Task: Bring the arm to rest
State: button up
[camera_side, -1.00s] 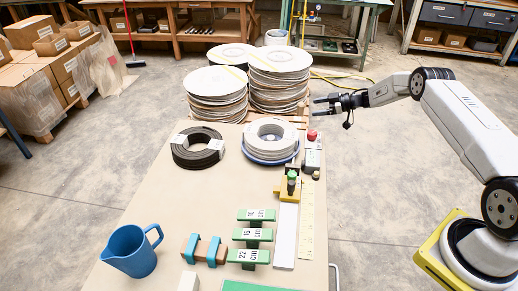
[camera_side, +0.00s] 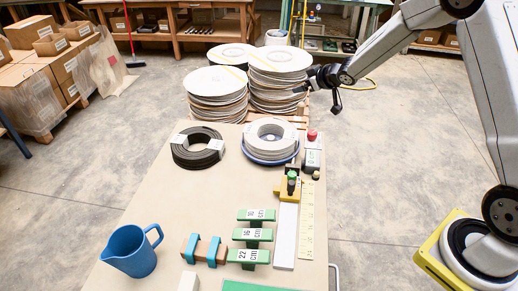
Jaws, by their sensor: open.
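My gripper (camera_side: 304,83) is at the upper middle of the side view, in front of the right-hand stack of discs in the picture. It is open, and nothing shows between its fingers. My arm comes in from the right and reaches left, above the floor beyond the far right corner of the table (camera_side: 150,215). How far the gripper is from the discs I cannot tell.
Stacked discs (camera_side: 278,80) stand behind the table. On the table are a dark coil (camera_side: 197,148), a white coil (camera_side: 270,137), a red-button box (camera_side: 312,150), a yellow block (camera_side: 289,188), green labelled blocks (camera_side: 250,256) and a blue jug (camera_side: 131,252).

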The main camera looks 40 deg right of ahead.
jog(key=s+a+m+g, duration=0.1)
jog(key=s+a+g, duration=0.3)
jog(key=s, duration=1.1)
jog(key=s+a+f+m+g, duration=0.1)
jog(key=s+a+g, duration=0.3)
jog(key=s+a, duration=0.5)
jog(key=s, duration=0.6)
jog(key=shift+s+f, duration=0.2)
jog(key=shift+f, duration=0.1)
